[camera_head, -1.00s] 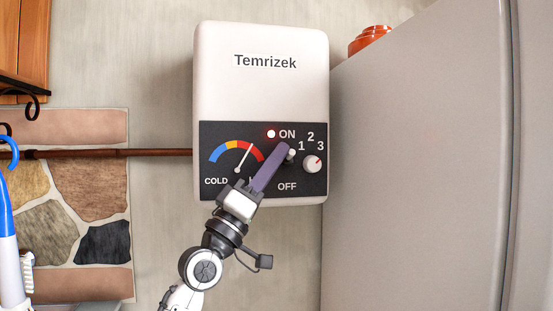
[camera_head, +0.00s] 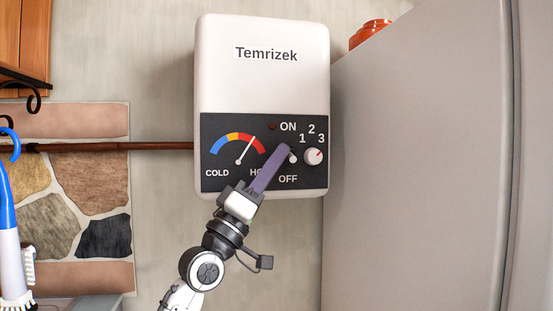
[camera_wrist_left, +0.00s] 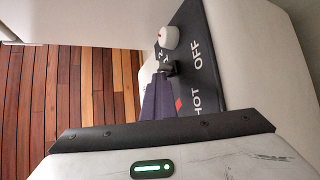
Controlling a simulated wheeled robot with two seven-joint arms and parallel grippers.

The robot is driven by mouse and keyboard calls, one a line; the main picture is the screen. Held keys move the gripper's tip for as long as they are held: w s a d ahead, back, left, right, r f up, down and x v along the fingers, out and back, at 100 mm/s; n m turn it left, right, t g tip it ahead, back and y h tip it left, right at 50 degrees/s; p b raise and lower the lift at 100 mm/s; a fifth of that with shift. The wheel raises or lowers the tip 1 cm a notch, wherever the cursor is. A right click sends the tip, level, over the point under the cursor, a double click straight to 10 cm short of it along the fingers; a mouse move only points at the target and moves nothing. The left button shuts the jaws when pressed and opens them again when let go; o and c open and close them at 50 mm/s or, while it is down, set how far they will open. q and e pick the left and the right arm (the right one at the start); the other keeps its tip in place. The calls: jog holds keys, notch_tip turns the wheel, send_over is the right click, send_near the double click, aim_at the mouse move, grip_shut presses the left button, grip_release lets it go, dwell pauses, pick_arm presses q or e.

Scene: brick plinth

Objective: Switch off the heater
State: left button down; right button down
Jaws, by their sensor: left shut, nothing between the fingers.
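The heater (camera_head: 262,85) is a white box with the name Temrizek and a dark control panel. Its indicator light (camera_head: 272,127) is dark. The toggle switch (camera_head: 292,158) sits between ON and OFF, its pale tip low, toward OFF. It also shows in the wrist view (camera_wrist_left: 171,68), partly hidden by the fingers. My left gripper (camera_head: 284,150) is shut and empty, its purple fingers against or just beside the switch; contact cannot be told. The fingers also show in the wrist view (camera_wrist_left: 157,92). My right gripper is not in view.
A white knob (camera_head: 314,156) marked 1, 2, 3 is just right of the switch. A large grey cabinet or fridge (camera_head: 420,170) fills the right side. A brown pipe (camera_head: 160,146) runs left from the heater. A blue and white brush (camera_head: 10,235) hangs at far left.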

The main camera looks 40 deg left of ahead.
pick_arm(q)
jog(key=shift+w+f, duration=0.15)
jog(key=shift+f, duration=0.1)
jog(key=b+v, duration=0.6)
jog(key=v, duration=0.4)
jog(key=shift+s, duration=0.25)
jog(key=shift+r, duration=0.1)
